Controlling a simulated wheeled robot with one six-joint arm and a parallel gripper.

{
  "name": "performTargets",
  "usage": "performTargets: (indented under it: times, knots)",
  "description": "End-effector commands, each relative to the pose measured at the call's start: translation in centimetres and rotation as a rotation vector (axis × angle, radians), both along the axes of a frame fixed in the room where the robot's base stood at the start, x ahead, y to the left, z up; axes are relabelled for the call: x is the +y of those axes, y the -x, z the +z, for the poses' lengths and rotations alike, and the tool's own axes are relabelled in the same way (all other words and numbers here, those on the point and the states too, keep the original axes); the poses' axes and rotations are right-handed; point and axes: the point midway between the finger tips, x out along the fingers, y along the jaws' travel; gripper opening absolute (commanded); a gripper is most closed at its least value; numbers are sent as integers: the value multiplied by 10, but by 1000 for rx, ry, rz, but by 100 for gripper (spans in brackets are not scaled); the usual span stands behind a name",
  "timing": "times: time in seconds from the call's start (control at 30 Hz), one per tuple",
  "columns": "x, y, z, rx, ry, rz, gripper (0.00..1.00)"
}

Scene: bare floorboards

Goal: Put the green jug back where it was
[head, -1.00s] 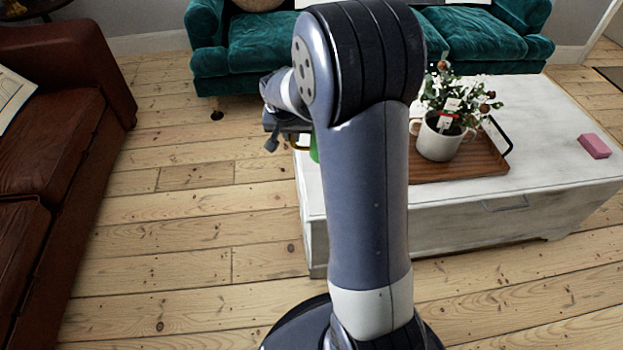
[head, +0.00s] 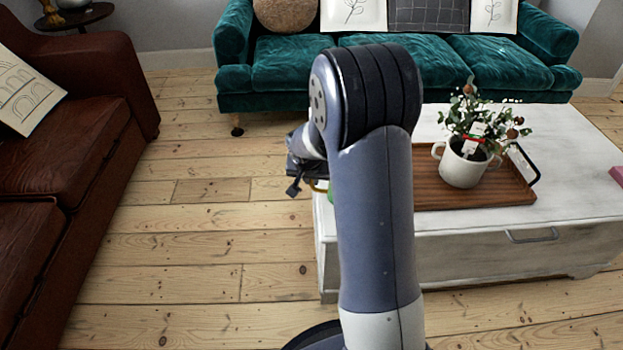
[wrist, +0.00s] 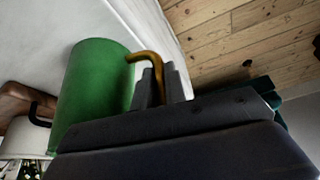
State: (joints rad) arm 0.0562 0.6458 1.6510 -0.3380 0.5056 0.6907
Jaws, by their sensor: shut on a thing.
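The green jug (wrist: 93,92) fills the left middle of the wrist view, with its curved brown-gold handle (wrist: 144,56) pointing towards my gripper (wrist: 158,88). My gripper is shut on the handle, between its dark fingers. In the head view my arm hides nearly all of the jug; only a sliver of green (head: 331,194) shows beside the arm, at the left end of the white coffee table (head: 570,190). I cannot tell whether the jug's base touches the table top.
A wooden tray (head: 440,197) with a white potted plant (head: 463,167) stands on the table. A pink block (head: 618,174) lies at its right. A brown leather sofa (head: 95,150) is on the left, a green sofa (head: 290,65) behind. Floorboards between are clear.

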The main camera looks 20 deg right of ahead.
Motion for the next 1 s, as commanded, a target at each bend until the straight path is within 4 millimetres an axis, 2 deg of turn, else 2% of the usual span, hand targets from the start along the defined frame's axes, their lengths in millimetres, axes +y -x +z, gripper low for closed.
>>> performTargets:
  times: [0.1,0.13,0.37,0.6,0.73,1.0]
  knots:
    - [0,-1,-4,-2,0,1,0]
    - [0,0,-3,0,0,0,15]
    - [0,0,-2,0,0,0,34]
    - [0,0,-2,0,0,0,34]
    - [0,0,5,-1,0,0,34]
    - [10,18,57,-4,1,2,34]
